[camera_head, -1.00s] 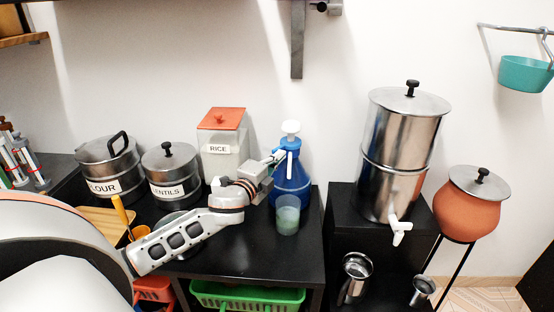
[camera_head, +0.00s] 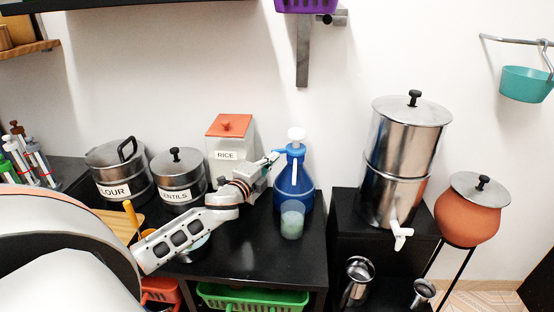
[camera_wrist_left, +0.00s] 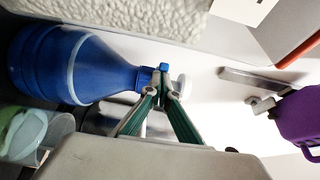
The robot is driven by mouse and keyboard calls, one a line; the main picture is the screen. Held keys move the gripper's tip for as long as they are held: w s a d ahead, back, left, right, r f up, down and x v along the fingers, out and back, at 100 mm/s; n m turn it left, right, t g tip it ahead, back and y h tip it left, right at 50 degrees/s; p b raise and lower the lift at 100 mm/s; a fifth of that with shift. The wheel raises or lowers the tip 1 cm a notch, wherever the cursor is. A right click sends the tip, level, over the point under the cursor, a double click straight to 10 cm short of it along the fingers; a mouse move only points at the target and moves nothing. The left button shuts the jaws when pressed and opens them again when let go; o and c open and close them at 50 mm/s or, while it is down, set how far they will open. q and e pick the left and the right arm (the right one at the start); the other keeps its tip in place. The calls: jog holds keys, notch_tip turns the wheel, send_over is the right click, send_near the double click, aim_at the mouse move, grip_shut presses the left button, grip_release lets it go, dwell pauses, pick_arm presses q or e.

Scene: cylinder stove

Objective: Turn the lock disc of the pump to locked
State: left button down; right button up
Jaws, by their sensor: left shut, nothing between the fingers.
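The pump is a blue bottle (camera_head: 294,188) with a blue neck and a white top (camera_head: 296,134), upright on the black table. In the left wrist view the bottle (camera_wrist_left: 75,66) lies sideways, with its white top (camera_wrist_left: 182,86) partly behind the fingers. My left gripper (camera_head: 275,157) is at the left of the pump's neck, level with its blue spout. In the left wrist view its fingertips (camera_wrist_left: 164,92) are shut and close to the blue head; I cannot tell whether they touch it. The lock disc is not clearly visible. My right gripper is not in view.
A cloudy tumbler (camera_head: 292,220) stands in front of the pump. A rice container (camera_head: 228,146) is behind my left gripper, with lentils (camera_head: 178,182) and flour (camera_head: 118,172) pots further left. A steel water dispenser (camera_head: 403,150) stands right. A purple basket (camera_head: 306,4) hangs above.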

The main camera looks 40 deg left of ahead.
pick_arm(q)
jog(key=a, duration=0.1)
jog(key=w+a+p, duration=0.1)
jog(key=w+a, duration=0.1)
jog(key=shift+a+r, duration=0.15)
jog(key=shift+a, duration=0.15)
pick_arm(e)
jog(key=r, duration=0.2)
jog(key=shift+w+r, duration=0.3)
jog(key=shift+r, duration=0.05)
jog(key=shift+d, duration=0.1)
pick_arm(q)
jog(key=shift+a+r, duration=0.2)
jog(key=shift+a, duration=0.05)
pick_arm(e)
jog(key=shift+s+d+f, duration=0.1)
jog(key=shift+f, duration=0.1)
pick_arm(q)
jog(key=shift+s, duration=0.1)
jog(key=s+d, duration=0.2)
jog(key=s, duration=1)
jog(key=shift+f, duration=0.35)
jog(key=shift+d, duration=0.15)
